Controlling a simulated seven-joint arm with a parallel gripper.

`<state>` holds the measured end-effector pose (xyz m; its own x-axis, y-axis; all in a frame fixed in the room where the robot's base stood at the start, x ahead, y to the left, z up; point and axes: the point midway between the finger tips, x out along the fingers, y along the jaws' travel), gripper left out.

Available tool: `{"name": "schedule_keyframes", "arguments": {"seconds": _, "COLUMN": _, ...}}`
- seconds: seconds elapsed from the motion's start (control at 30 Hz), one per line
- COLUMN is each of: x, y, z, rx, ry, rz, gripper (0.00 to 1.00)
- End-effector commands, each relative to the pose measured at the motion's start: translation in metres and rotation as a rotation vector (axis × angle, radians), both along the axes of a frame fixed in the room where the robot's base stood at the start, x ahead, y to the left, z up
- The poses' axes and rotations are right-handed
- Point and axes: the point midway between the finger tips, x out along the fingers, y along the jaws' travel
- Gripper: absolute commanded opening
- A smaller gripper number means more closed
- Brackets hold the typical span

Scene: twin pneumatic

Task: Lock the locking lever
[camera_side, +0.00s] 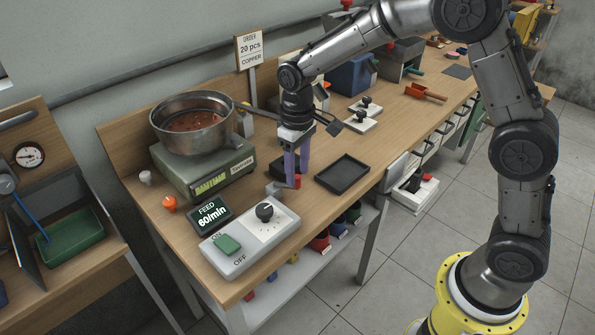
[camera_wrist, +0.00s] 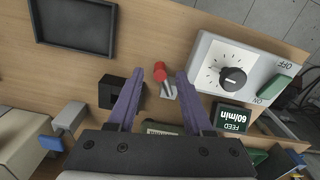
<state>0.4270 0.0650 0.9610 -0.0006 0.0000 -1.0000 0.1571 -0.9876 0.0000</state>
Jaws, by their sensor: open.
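The locking lever (camera_wrist: 160,72) has a red tip on a short silver shaft, set on a small grey bracket (camera_wrist: 168,91). In the side view its red end (camera_side: 295,181) shows low beside the fingertips, with the bracket (camera_side: 274,188) to its left; the fingers partly hide it. My gripper (camera_wrist: 160,77) has two purple fingers, spread apart and empty. In the wrist view the lever lies between the fingertips, with a gap on both sides. In the side view my gripper (camera_side: 292,184) points down just above the bench at the lever; I cannot tell whether it touches.
A black block (camera_wrist: 114,91) stands close to the left finger. A black tray (camera_side: 342,174) lies right of my gripper. The feed control box (camera_side: 249,238) with knob and green switch is in front, beside the feed display (camera_side: 210,216). A scale (camera_side: 204,168) carries a metal pot (camera_side: 192,122).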

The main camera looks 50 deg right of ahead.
Motion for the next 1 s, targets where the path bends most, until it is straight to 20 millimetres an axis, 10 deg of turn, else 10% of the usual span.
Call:
{"name": "schedule_keyframes", "arguments": {"seconds": 0.43, "x": -0.0002, "y": 0.0000, "z": -0.0106, "rx": 0.000, "ry": -0.001, "rz": 0.000, "gripper": 0.51}}
{"name": "schedule_keyframes", "arguments": {"seconds": 0.7, "x": -0.0001, "y": 0.0000, "z": -0.0104, "rx": 0.000, "ry": -0.001, "rz": 0.000, "gripper": 0.02}}
{"name": "schedule_keyframes", "arguments": {"seconds": 1.0, "x": -0.0004, "y": 0.0005, "z": -0.0101, "rx": 0.000, "ry": -0.001, "rz": -0.008, "gripper": 0.00}}
